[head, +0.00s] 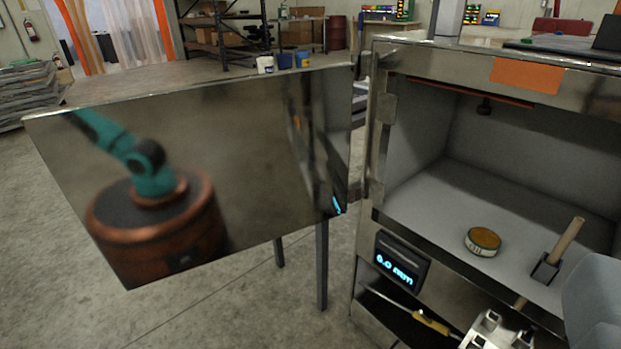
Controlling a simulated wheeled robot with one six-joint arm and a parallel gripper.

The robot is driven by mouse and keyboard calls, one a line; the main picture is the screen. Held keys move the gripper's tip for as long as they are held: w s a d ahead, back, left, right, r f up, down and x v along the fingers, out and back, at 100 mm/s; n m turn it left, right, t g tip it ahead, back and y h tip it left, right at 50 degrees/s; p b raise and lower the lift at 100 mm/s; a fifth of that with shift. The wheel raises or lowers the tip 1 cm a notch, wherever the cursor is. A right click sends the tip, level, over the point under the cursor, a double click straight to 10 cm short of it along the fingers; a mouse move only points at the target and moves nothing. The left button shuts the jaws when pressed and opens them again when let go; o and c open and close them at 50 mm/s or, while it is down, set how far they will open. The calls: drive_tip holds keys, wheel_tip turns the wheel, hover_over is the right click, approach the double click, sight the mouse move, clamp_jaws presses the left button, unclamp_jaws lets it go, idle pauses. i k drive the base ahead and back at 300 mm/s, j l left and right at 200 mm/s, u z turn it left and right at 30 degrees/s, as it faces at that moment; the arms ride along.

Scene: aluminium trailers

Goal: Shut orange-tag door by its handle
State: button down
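The orange-tag door (230,150) is a flat mirror-like metal panel. It stands wide open to the left of the metal cabinet (395,65), hinged at the cabinet's left edge. The orange tag (526,75) is on the cabinet's top front rail. I cannot make out the door's handle; the face I see is smooth and reflects a teal arm on a copper-coloured drum. A smooth grey shape at the lower right edge may be part of my gripper or arm. No fingertips are clearly visible, and nothing of mine visibly touches the door.
Inside the cabinet are a round tin (483,241) and a wooden-handled tool (565,245). A display (396,262) sits below the opening, above a yellow-handled tool (430,321) and silver metal pieces (492,332). Shelving (225,30) stands behind.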

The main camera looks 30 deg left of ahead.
sight(166, 184)
drive_tip(key=j+z, duration=0.4)
drive_tip(key=k+j+z, duration=0.1)
drive_tip(key=j+z, duration=0.25)
drive_tip(key=j, duration=0.25)
drive_tip(key=k+j+z, duration=0.1)
drive_tip(key=j+z, duration=0.3)
drive_tip(key=k+j+z, duration=0.1)
drive_tip(key=j, duration=0.35)
drive_tip(key=k+j, duration=0.25)
drive_tip(key=j, duration=0.2)
drive_tip(key=k+j+z, duration=0.15)
drive_tip(key=j, duration=0.3)
drive_tip(key=k+j, duration=0.25)
drive_tip(key=j, duration=0.15)
drive_tip(key=k+j+z, duration=0.15)
drive_tip(key=j, duration=0.3)
drive_tip(key=k+j, duration=0.3)
drive_tip(key=j, duration=0.15)
drive_tip(key=k+j, duration=0.3)
drive_tip(key=j, duration=0.2)
